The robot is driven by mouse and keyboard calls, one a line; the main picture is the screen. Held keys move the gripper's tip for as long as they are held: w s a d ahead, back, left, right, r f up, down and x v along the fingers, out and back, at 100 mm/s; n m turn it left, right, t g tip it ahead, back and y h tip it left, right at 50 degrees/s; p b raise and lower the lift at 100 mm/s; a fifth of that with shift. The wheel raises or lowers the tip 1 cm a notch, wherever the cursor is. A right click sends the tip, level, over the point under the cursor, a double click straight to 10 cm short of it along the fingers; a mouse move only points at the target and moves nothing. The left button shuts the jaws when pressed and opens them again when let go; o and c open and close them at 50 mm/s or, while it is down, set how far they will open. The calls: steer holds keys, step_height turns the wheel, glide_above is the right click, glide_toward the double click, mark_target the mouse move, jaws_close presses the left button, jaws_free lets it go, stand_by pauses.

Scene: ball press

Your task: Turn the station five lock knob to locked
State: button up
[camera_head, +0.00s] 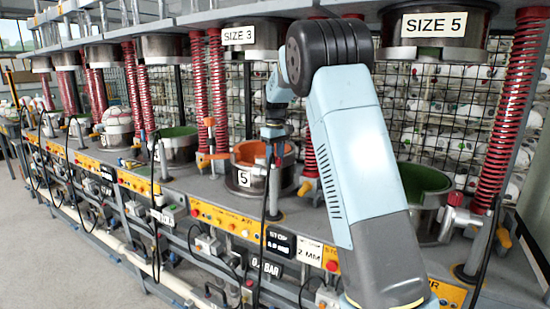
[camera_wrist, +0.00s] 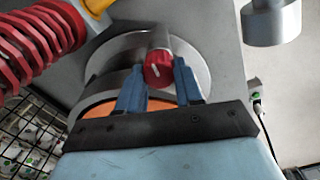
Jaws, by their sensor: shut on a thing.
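The lock knob (camera_wrist: 157,68) is a red round cap with a short white mark on its face, at the end of a grey cylinder. In the wrist view my gripper (camera_wrist: 160,82) has its two blue fingers on either side of the knob, shut on it. The mould behind it is a metal ring with an orange lining (camera_wrist: 108,106). In the head view the station mould labelled 5 (camera_head: 243,179) has an orange inside. My gripper (camera_head: 275,133) is small and dark there, just above that mould, and the knob cannot be made out.
Red springs (camera_head: 199,85) stand between the stations. Upper moulds hang above, one labelled SIZE 5 (camera_head: 434,24). A green-lined lower mould (camera_head: 425,178) is right of my arm. A wire mesh with balls is behind. The floor at left (camera_head: 30,240) is clear.

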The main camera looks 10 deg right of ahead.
steer(key=m, duration=0.5)
steer(key=shift+d, duration=0.15)
steer(key=shift+m, duration=2.2)
steer(key=o, duration=0.8)
steer(key=shift+c, duration=0.2)
steer(key=shift+r, duration=0.1)
steer(key=shift+r, duration=3.65)
